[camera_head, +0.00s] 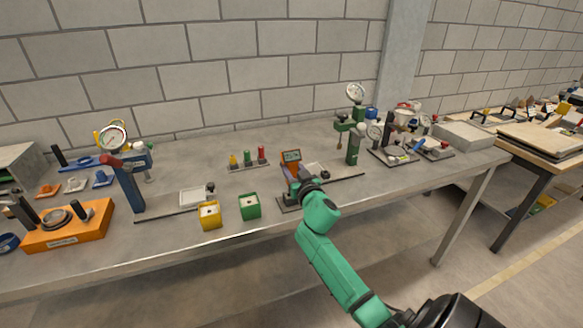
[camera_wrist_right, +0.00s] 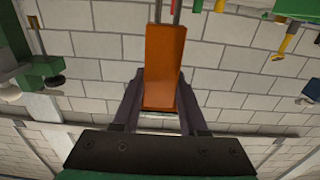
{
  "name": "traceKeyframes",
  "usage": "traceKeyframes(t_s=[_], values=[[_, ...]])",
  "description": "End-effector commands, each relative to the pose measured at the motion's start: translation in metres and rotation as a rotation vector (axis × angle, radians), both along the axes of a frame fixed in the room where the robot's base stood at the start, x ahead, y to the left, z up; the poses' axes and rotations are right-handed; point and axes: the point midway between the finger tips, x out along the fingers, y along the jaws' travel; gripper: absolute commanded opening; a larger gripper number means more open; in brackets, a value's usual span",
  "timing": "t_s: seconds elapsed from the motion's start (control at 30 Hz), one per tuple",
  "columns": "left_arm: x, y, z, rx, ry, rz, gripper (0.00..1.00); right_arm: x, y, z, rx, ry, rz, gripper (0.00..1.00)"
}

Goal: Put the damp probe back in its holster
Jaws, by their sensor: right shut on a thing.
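My left gripper is out of view.
A yellow box (camera_head: 209,217) and a green box (camera_head: 250,207) stand at the bench's front edge. A green gauge stand (camera_head: 355,143) is right of the probe, a blue one (camera_head: 130,185) far left. A rack (camera_head: 248,164) with coloured pegs stands behind.

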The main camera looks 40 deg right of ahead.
Motion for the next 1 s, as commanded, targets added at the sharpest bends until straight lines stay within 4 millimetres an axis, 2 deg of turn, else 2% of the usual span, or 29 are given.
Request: traceKeyframes(t_s=[1.0], values=[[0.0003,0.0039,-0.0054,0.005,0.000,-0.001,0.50,-0.0003,0.0004,-0.0065,-0.001,-0.002,0.000,0.02]])
